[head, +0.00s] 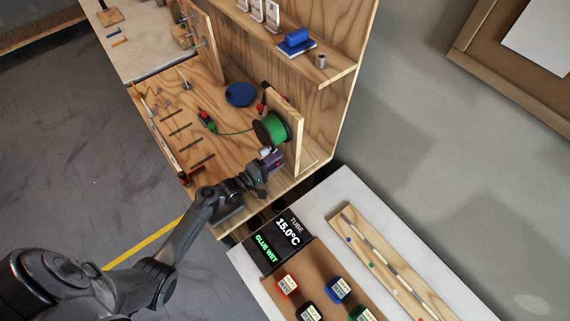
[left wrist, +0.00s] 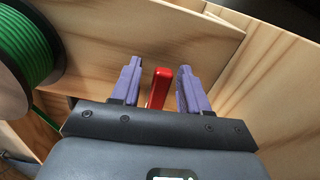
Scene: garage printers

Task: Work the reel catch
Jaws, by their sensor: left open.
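The reel of green filament (head: 270,129) hangs on an upright wooden panel (head: 289,116) in the head view; part of the reel (left wrist: 28,48) also shows at the left of the left wrist view. My left gripper (head: 271,158) is just below the reel, beside the panel's lower part. In the left wrist view, a red lever (left wrist: 158,88), which looks like the reel catch, stands between the two purple fingers of my left gripper (left wrist: 158,72). The fingers are apart, with gaps on both sides of the lever. The lever's lower end is hidden by the gripper body.
A blue disc (head: 240,94) lies on the wooden bench behind the reel. A shelf (head: 333,71) with a blue block (head: 297,38) is above. A black display (head: 279,240) reads 15.0°C and GLUE WET, near several coloured labelled blocks.

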